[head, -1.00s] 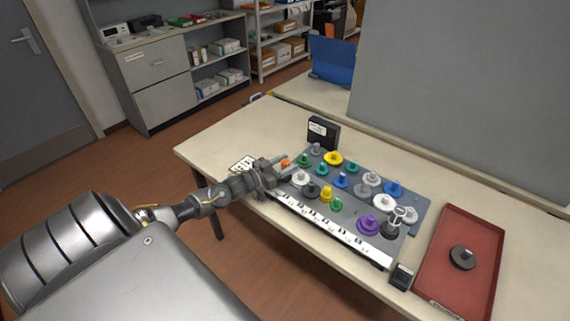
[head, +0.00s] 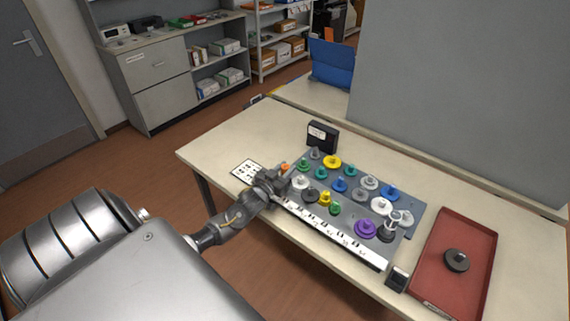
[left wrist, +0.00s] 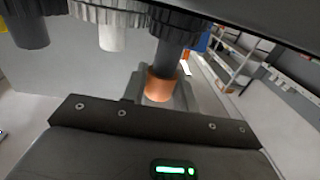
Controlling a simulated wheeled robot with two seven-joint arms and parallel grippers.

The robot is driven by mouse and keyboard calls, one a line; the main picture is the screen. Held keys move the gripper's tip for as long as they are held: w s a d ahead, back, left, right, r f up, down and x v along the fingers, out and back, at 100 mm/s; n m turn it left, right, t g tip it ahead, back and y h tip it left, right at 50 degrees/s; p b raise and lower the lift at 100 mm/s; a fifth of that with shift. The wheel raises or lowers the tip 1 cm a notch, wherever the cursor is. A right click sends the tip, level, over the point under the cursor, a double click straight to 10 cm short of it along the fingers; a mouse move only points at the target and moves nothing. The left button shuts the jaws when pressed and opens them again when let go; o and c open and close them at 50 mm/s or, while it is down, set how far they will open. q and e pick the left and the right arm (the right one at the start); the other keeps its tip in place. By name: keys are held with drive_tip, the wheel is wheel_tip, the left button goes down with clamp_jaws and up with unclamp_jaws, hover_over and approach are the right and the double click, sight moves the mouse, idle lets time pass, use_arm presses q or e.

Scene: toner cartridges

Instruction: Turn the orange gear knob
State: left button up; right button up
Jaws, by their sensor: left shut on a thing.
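The orange gear knob (head: 285,167) sits at the far left corner of the grey gear board (head: 408,234). In the head view it shows just past my left gripper (head: 281,176). In the left wrist view the orange knob (left wrist: 159,86) is between my left gripper's fingers (left wrist: 160,92), with a dark cylindrical part against it. My left gripper is shut on the orange knob. The fingers hide part of it, and its turn angle cannot be read. My right gripper is not in view.
Several coloured gears, including yellow (head: 332,161) and purple (head: 365,228), crowd the board beside the gripper. A black box (head: 322,136) stands behind it. A red tray (head: 478,222) holding a dark disc (head: 456,260) lies right. A printed card (head: 248,170) lies left on the table.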

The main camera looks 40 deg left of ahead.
use_arm(q)
drive_tip(key=shift+n+y, duration=0.3)
drive_tip(key=shift+y, duration=0.2)
drive_tip(key=o, duration=0.9)
drive_tip(key=shift+o, duration=0.2)
drive_tip(key=s+d+b, duration=0.1)
drive_tip(key=s+b, duration=0.1)
drive_tip(key=s, duration=0.8)
drive_tip(key=shift+s+d, duration=0.2)
drive_tip(key=shift+s, duration=0.15)
